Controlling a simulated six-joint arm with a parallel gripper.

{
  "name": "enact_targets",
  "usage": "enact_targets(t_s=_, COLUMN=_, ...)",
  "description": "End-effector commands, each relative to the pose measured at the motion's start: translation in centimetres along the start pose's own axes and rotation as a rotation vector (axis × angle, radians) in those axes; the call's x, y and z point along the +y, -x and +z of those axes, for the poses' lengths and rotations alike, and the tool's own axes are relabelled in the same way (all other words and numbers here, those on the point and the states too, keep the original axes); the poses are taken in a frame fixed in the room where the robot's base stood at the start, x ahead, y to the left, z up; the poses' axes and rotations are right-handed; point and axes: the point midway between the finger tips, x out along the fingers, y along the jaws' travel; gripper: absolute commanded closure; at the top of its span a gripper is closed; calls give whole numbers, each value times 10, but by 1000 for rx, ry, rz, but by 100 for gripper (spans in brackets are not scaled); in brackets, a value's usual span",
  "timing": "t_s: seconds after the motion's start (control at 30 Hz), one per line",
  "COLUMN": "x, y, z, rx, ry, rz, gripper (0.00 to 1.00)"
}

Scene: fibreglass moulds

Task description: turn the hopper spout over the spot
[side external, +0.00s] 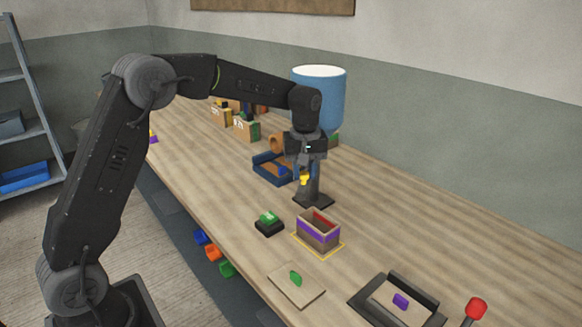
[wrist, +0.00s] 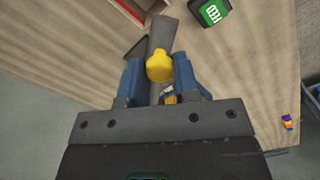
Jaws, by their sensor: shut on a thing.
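The hopper (side external: 319,98) is a blue drum with a white top, on a grey stand with a dark foot (side external: 314,201), partly behind my arm. Its grey spout (wrist: 162,34) shows in the wrist view, with a yellow knob (wrist: 159,66) near my end. My gripper (wrist: 158,74) is shut on this knob, one blue finger on each side; it also shows in the side view (side external: 305,178). A yellow outline (side external: 321,256) marks a spot on the table, and an open box with a purple band (side external: 318,235) stands inside it. I cannot tell exactly where the spout's mouth points.
A black block with a green top (side external: 269,223) sits left of the box. A board with a green piece (side external: 295,286), a dark tray with a purple piece (side external: 398,299) and a red-knobbed lever (side external: 475,310) are in front. A blue tray (side external: 270,169) and small boxes stand behind.

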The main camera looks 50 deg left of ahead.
Motion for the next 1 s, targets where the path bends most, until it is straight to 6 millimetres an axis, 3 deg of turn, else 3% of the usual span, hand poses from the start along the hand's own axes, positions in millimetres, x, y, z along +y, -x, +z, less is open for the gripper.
enact_targets(t_s=0.4, x=32, y=1, z=9, rx=0, ry=243, rz=2, gripper=100)
enact_targets(t_s=1.0, x=40, y=1, z=9, rx=1, ry=299, rz=7, gripper=100)
